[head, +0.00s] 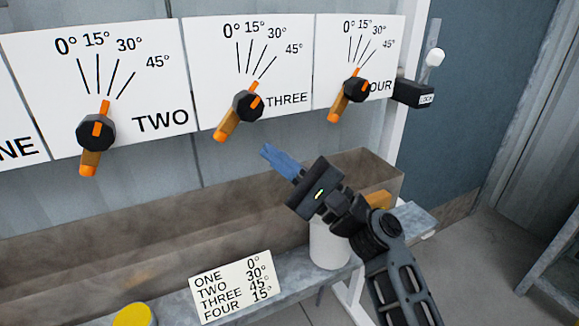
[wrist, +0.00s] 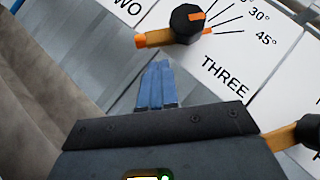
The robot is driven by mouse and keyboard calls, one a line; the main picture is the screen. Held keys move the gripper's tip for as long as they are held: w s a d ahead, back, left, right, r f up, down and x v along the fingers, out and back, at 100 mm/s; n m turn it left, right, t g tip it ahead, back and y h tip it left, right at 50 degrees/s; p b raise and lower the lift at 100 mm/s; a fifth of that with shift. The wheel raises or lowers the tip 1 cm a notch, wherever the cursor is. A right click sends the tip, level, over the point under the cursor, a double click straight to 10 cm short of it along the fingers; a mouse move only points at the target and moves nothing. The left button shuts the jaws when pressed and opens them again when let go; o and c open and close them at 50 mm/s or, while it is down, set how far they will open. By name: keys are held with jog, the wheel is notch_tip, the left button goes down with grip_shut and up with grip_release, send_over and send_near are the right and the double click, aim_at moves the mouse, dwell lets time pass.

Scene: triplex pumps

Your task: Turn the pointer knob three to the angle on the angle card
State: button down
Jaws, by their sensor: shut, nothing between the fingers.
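Knob three (head: 248,106) is a black knob with an orange pointer and an orange-tipped handle on the white panel marked THREE. Its pointer tip appears in line with the 45° mark; the handle slants down-left. Knob three also shows at the top of the wrist view (wrist: 187,22), its handle (wrist: 152,39) to the left. The angle card (head: 231,286) reads ONE 0°, TWO 30°, THREE 45°, FOUR 15°. My gripper (head: 267,151) has blue fingers, shut and empty, below and right of knob three, apart from it. The fingers also show in the wrist view (wrist: 157,68).
Knob two (head: 96,131) is to the left, knob four (head: 355,90) to the right. A black lock box (head: 413,93) is beside panel four. A brown trough (head: 150,240) runs below the panels. A white cylinder (head: 328,246) and a yellow round object (head: 134,315) are near the ledge.

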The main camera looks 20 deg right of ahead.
aim_at(235, 128)
jog(key=shift+p+x, duration=0.3)
jog(key=shift+x, duration=2.25)
jog(key=shift+a+r, duration=0.25)
jog(key=shift+a, duration=0.25)
